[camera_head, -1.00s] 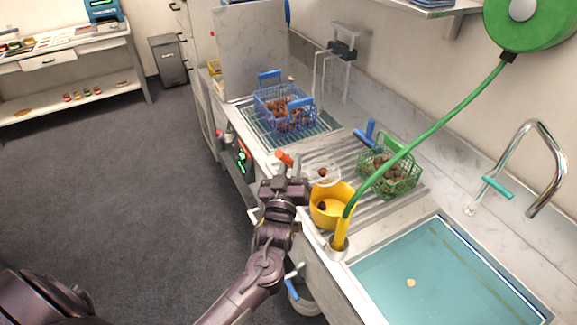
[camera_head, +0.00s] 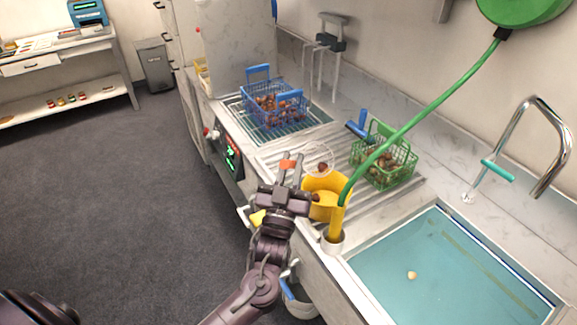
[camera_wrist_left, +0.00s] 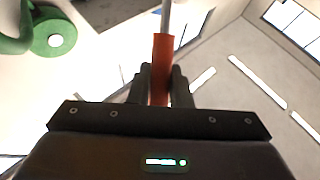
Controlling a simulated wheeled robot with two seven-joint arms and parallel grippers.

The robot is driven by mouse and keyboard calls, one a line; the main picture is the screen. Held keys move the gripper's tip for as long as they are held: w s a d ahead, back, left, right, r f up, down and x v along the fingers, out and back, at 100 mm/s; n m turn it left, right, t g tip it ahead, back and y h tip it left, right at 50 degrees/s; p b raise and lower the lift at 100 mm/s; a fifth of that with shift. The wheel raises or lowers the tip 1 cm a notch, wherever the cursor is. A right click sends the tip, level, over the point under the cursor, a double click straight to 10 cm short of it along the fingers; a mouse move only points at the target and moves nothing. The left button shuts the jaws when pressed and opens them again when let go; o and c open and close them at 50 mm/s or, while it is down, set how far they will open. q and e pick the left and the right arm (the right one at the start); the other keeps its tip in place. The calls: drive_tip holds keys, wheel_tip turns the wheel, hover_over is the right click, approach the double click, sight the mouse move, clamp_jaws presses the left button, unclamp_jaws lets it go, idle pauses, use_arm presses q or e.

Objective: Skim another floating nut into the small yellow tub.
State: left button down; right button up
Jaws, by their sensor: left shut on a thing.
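My left gripper (camera_head: 287,182) is shut on the orange handle of a skimmer (camera_head: 287,164). The orange handle and its thin grey shaft (camera_wrist_left: 162,70) stand between the fingers in the left wrist view. The skimmer's pale round head (camera_head: 318,156) shows just behind the yellow tub, with a brown nut (camera_head: 322,168) at it. The yellow tub (camera_head: 322,208) stands on the drainboard right of the gripper, and a dark nut (camera_head: 316,197) shows at it. A pale nut (camera_head: 412,275) is in the water-filled sink (camera_head: 450,265). My right gripper is not in view.
A green hose (camera_head: 425,115) runs down to a yellow nozzle (camera_head: 336,222) in a white holder beside the tub. A green basket (camera_head: 400,172) and a blue basket (camera_head: 262,112), both with nuts, stand behind. A tall tap (camera_head: 545,130) rises at the right.

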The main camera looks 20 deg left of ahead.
use_arm(q)
drive_tip(key=s+d+f+m+t+h+b, duration=0.3)
drive_tip(key=d+m+h+b, duration=0.1)
drive_tip(key=m+h+b, duration=0.5)
drive_tip(key=shift+s+d+f+m+h, duration=0.4)
drive_tip(key=shift+m+h, duration=0.6)
drive_tip(key=shift+m, duration=0.4)
drive_tip(key=shift+r, duration=0.1)
